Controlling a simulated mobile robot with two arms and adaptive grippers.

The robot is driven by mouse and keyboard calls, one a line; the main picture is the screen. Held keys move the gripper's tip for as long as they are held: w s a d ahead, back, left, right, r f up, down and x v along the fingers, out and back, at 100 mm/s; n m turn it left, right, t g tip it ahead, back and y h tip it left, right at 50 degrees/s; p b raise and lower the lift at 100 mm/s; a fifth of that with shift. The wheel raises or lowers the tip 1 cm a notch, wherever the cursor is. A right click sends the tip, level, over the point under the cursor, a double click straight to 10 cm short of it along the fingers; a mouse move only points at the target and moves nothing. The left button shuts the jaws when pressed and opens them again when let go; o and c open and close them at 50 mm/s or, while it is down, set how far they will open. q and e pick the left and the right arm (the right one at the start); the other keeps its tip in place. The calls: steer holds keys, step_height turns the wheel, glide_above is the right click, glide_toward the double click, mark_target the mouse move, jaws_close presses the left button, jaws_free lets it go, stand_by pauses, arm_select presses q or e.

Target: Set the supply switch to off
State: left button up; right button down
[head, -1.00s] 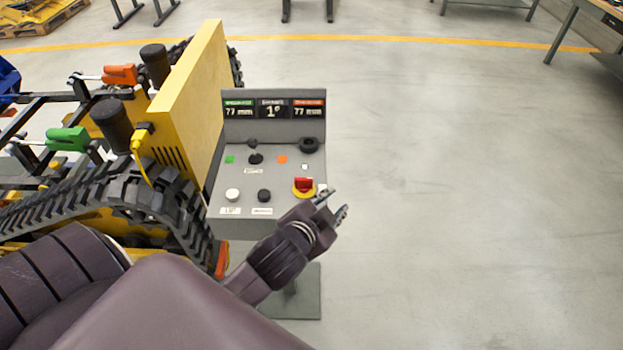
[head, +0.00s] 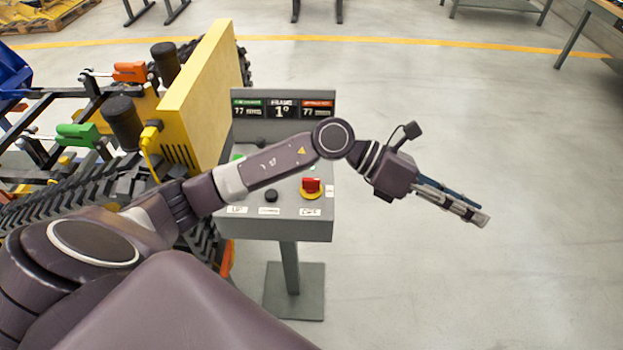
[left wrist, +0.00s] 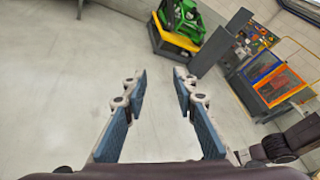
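The supply switch appears to be the red knob on a yellow round plate (head: 311,188), at the right front of the grey control panel (head: 232,226) in the head view. Its handle position is too small to read surely. My left arm lies across the panel in the picture and hides part of its controls. My left gripper (head: 472,204) is to the right of the panel, over bare floor, apart from the switch. In the left wrist view the left gripper (left wrist: 159,80) has its fingers spread with nothing between them. My right gripper is not in view.
A yellow tracked carrier (head: 205,85) stands close at the panel's left. The panel has a display (head: 283,106), a black knob (head: 271,196) and a post on a base plate (head: 294,290). Floor to the right is clear. The left wrist view shows a green machine (left wrist: 184,20).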

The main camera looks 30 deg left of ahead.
arm_select(q)
steer(key=w+a+f+m+g+y, duration=0.1)
steer(key=w+a+f+m+y, duration=0.15)
steer(key=a+f+y, duration=0.5)
steer(key=g+y, duration=0.2)
steer(key=y, duration=0.5)
glide_above(311, 179)
steer(key=shift+d+f, duration=0.15)
steer(key=shift+f, duration=0.3)
steer(key=shift+a+f, duration=0.1)
steer(key=shift+a, duration=0.2)
step_height(311, 179, down, 6)
steer(key=shift+s+d+f+p, duration=0.1)
steer(key=shift+p, duration=1.05)
steer(key=shift+f, duration=0.65)
